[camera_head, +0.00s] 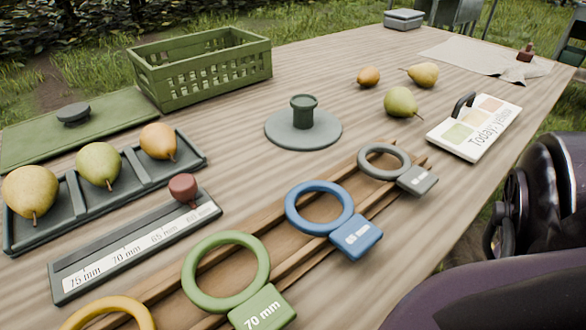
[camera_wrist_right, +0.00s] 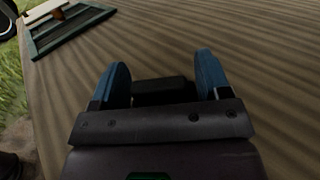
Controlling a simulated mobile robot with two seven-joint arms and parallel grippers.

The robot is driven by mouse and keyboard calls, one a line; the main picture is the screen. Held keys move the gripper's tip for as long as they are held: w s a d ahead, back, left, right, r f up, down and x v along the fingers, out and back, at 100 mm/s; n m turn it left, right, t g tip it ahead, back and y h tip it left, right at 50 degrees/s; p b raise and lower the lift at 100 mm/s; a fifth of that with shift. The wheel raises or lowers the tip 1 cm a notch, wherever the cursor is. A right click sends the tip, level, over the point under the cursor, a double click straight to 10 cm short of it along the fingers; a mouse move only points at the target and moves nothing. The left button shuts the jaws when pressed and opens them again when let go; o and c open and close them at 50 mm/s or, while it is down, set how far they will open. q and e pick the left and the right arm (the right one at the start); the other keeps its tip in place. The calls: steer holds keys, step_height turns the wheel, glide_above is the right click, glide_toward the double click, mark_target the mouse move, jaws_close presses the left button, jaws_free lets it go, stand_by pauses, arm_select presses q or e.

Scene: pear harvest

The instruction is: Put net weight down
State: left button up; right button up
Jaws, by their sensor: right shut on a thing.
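My right gripper (camera_wrist_right: 163,72) shows in the right wrist view, its two blue fingertips standing apart with a dark block (camera_wrist_right: 165,91) between them. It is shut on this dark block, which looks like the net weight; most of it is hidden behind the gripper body. Bare wooden table lies beyond the fingers. In the head view a pale net or cloth (camera_head: 465,57) lies at the back right of the table, with a small dark red weight (camera_head: 525,53) on it. My left gripper is in neither view.
A green crate (camera_head: 200,85) stands at the back left. Pears sit in a dark tray (camera_head: 75,217) and loose near the back. Sizing rings, including a blue one (camera_head: 289,207), lie on a wooden rack. A label card (camera_head: 490,112) lies at right. Bare table (camera_head: 340,75) shows behind the grey stand.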

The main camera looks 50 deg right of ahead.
steer(key=shift+f, duration=0.2)
steer(key=o, duration=1.1)
steer(key=shift+r, duration=0.1)
steer(key=v, duration=1.2)
